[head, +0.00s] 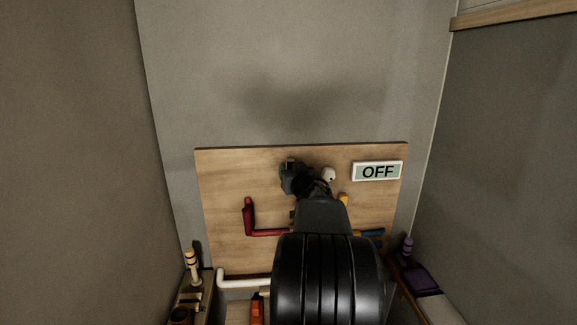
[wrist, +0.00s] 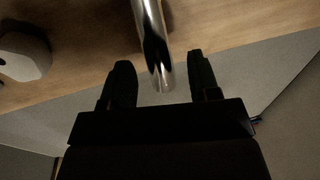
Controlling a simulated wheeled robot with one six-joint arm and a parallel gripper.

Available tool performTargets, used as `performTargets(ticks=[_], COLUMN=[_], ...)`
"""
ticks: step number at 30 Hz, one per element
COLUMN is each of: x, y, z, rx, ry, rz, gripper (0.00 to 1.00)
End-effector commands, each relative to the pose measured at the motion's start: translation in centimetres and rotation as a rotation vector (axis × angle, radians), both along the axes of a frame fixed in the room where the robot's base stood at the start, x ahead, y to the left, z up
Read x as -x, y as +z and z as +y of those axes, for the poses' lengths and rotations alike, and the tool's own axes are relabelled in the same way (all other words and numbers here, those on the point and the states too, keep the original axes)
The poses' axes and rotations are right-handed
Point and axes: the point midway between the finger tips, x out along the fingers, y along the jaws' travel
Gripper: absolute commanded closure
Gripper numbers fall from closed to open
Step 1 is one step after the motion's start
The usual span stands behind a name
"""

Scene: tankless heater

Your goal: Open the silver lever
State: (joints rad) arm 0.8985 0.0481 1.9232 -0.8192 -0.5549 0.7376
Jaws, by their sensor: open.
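The silver lever (wrist: 152,40) is a shiny metal rod that comes down from the top edge of the wrist view. Its free end lies between the two dark fingers of my gripper (wrist: 161,68). The fingers are open, with a visible gap on each side of the rod, and do not appear to touch it. In the head view my gripper (head: 292,178) is at the upper middle of the wooden board. I cannot make out the lever there; my gripper and arm cover that area.
The wooden board (head: 225,200) bears a red handle (head: 249,217) on the left, a white knob (head: 328,174), a yellow part (head: 343,199), blue parts (head: 372,233) and an OFF sign (head: 377,171). A white pipe (head: 240,282) runs below. Walls stand close on both sides.

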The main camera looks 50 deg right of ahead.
Motion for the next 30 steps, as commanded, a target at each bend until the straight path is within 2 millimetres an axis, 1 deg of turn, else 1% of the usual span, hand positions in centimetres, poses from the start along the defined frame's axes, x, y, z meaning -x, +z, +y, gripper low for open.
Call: performTargets(ticks=[1,3,9,14,21,23,30], x=[-0.8,-1.5,-3.0,-3.4,-3.4,-3.4,-3.4], y=[0.0,0.0,0.1,0.0,0.0,0.0,0.0], z=[-0.4,-0.8,-1.6,-1.8,-1.9,-1.9,-1.9], rx=[-0.003,-0.001,-0.001,-0.001,0.000,0.000,0.000], ry=[0.002,0.001,0.001,0.000,0.000,0.000,0.000], rz=[0.001,0.000,0.000,0.000,0.000,0.000,0.000], gripper=[0.44,0.44,0.44,0.44,0.44,0.48,0.71])
